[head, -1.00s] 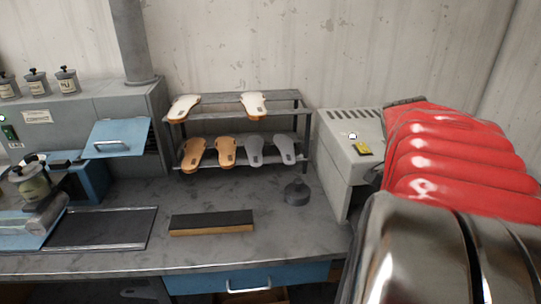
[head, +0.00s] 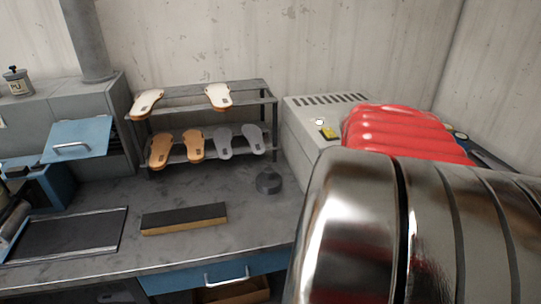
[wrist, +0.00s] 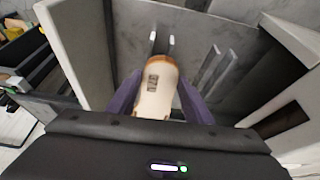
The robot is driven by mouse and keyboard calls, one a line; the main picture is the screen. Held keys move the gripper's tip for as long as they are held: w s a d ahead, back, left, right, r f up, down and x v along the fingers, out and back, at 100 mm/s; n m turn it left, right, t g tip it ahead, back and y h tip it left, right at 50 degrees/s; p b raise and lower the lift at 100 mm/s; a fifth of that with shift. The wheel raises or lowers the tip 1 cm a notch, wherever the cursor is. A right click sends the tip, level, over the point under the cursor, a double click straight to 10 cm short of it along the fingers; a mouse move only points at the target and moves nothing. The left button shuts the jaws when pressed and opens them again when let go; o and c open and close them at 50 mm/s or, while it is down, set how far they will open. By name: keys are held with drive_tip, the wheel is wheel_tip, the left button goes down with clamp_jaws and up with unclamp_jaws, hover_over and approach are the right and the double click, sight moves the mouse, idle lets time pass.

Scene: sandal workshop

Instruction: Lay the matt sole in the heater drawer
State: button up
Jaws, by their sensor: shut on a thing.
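My gripper (wrist: 160,84) shows in the wrist view, its two purple fingers shut on a sole (wrist: 156,96). The sole is cream with a tan edge and a small dark printed mark; I cannot tell whether its face is matt. Beyond it lies a grey recess with pale walls (wrist: 72,40), which may be the heater drawer. I cannot tell whether the sole touches it. In the head view a pale vented box (head: 297,125), possibly the heater, stands at the right of the bench. My arm hides its front, and the gripper is out of that view.
A two-tier rack (head: 271,98) holds two cream soles above and two tan and two grey soles below. A black-topped block (head: 184,218) and a dark round weight (head: 268,180) lie on the bench (head: 180,255). A blue drawer (head: 215,275) is below.

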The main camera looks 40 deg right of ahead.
drive_tip(key=shift+f, duration=2.55)
drive_tip(key=shift+f, duration=0.15)
drive_tip(key=o, duration=1.2)
drive_tip(key=v, duration=1.3)
drive_tip(key=shift+a+r, duration=0.15)
drive_tip(key=shift+r, duration=0.2)
